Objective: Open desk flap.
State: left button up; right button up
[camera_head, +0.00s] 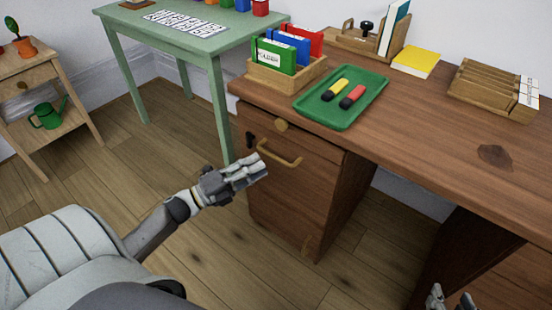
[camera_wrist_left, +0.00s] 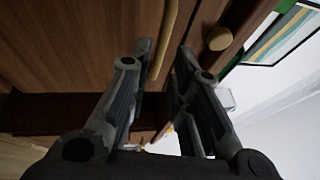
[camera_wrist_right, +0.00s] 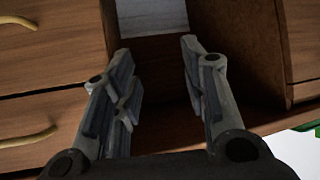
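The front looks closed. My left gripper (camera_head: 262,162) is just in front of the handle's left part. In the left wrist view my left gripper (camera_wrist_left: 164,48) is open, and the handle (camera_wrist_left: 167,35) appears between its fingertips. Whether they touch it, I cannot tell. The knob (camera_wrist_left: 219,39) is right of the fingers there. My right gripper (camera_head: 450,299) is low at the bottom right; it is open and empty in the right wrist view (camera_wrist_right: 156,50).
The brown desktop (camera_head: 420,130) holds a green tray (camera_head: 349,113) with two markers, a wooden box of coloured folders (camera_head: 265,79), a yellow book (camera_head: 416,62) and a wooden rack (camera_head: 487,92). A green table (camera_head: 205,45) stands at the left. Floor (camera_head: 150,155) is open left of the desk.

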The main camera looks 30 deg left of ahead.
aim_at(274, 156)
pick_arm(q)
jog(key=x, duration=0.6)
jog(key=shift+w+f, duration=0.1)
pick_arm(e)
jog(key=w+r+t, duration=0.1)
jog(key=w+a+r, duration=0.1)
jog(key=shift+r+t+y, duration=0.3)
jog(key=shift+r+t, duration=0.05)
jog(key=shift+t, duration=0.05)
pick_arm(q)
grip_shut()
